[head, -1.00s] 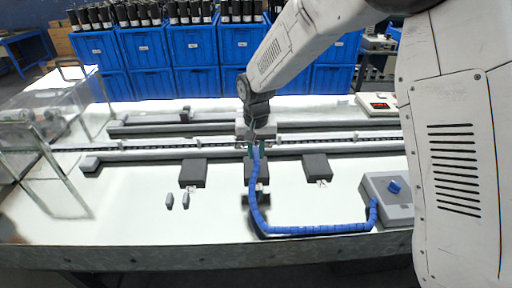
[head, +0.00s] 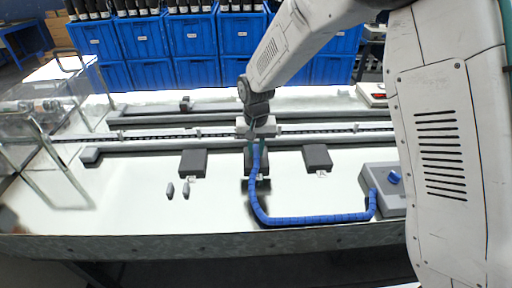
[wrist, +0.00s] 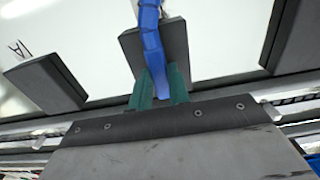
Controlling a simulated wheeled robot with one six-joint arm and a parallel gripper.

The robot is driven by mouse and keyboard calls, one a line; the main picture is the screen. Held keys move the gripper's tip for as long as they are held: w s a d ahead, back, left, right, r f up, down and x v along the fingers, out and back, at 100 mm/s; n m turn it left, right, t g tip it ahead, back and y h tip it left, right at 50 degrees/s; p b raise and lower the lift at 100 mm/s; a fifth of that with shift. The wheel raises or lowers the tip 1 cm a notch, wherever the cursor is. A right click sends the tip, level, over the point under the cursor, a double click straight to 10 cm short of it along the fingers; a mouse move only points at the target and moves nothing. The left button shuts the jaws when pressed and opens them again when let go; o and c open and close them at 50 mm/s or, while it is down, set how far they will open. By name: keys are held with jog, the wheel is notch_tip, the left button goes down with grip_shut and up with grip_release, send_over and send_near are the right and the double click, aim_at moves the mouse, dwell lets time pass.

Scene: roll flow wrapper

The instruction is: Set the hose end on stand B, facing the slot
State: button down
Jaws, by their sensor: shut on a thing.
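The blue segmented hose (head: 310,219) runs from a grey box on the right, along the table front, then up to my gripper (head: 256,144). My gripper is shut on the hose near its end, over the middle dark stand (head: 262,169). In the wrist view the hose (wrist: 151,35) lies between the green fingertips (wrist: 158,88), above the middle stand (wrist: 127,45). The gripper hides the hose tip, so I cannot tell whether it touches the stand. The slot is not clearly visible.
Dark stands lie left (head: 193,162) and right (head: 317,157) of the middle one. The left stand has a label A beside it in the wrist view. A rail (head: 160,142) runs behind. Two small grey pegs (head: 170,189) stand front left. The grey box (head: 392,199) has a blue knob.

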jog(key=shift+f, duration=0.15)
jog(key=c, duration=1.2)
grip_release()
jog(key=shift+c, duration=0.2)
notch_tip(320, 180, up, 8)
jog(key=shift+f, duration=0.1)
